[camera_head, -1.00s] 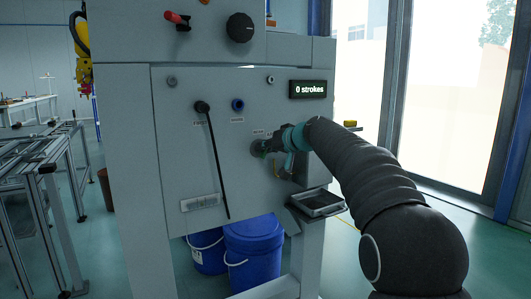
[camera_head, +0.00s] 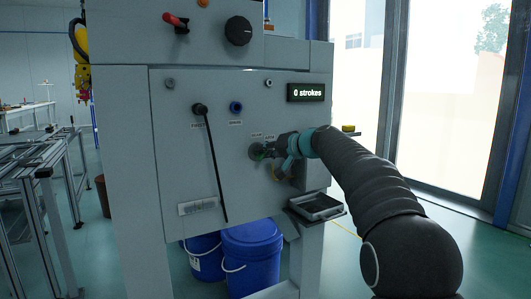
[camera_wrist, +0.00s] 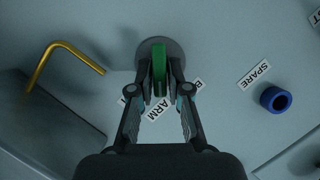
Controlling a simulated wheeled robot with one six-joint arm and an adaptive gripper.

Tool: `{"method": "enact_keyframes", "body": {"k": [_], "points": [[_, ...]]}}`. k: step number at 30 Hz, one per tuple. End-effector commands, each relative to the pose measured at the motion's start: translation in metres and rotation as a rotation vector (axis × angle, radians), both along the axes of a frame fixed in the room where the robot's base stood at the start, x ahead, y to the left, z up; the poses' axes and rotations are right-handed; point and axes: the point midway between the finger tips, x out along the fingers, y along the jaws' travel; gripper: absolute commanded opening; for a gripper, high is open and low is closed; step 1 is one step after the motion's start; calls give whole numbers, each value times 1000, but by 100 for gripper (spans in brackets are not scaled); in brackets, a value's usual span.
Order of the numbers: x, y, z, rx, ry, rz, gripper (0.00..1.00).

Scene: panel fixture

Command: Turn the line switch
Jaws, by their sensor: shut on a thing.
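The line switch (camera_wrist: 160,62) is a green upright handle on a round grey base in the wrist view. My gripper (camera_wrist: 160,92) is shut on this green handle, with one finger on each side. The fingers hide the handle's lower part. The wrist view is tilted against the panel labels. A label reading "ARM" (camera_wrist: 158,110) is partly covered by the fingers.
A blue round fitting (camera_wrist: 276,98) is marked "SPARE". A yellow bent rod (camera_wrist: 62,50) is near the switch. A long black lever (camera_head: 211,155) hangs on the panel's left. A display (camera_head: 306,92) reads "0 strokes". A small tray (camera_head: 316,207) juts out below my arm.

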Motion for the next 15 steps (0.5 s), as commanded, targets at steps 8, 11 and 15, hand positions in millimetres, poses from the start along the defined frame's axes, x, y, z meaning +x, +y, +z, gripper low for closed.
{"method": "enact_keyframes", "body": {"k": [8, 11, 15], "points": [[1, -2, 0, -1, 0, -3, 38], [0, 0, 0, -1, -1, -1, 38], [0, 1, 0, -2, -1, 1, 38]]}}
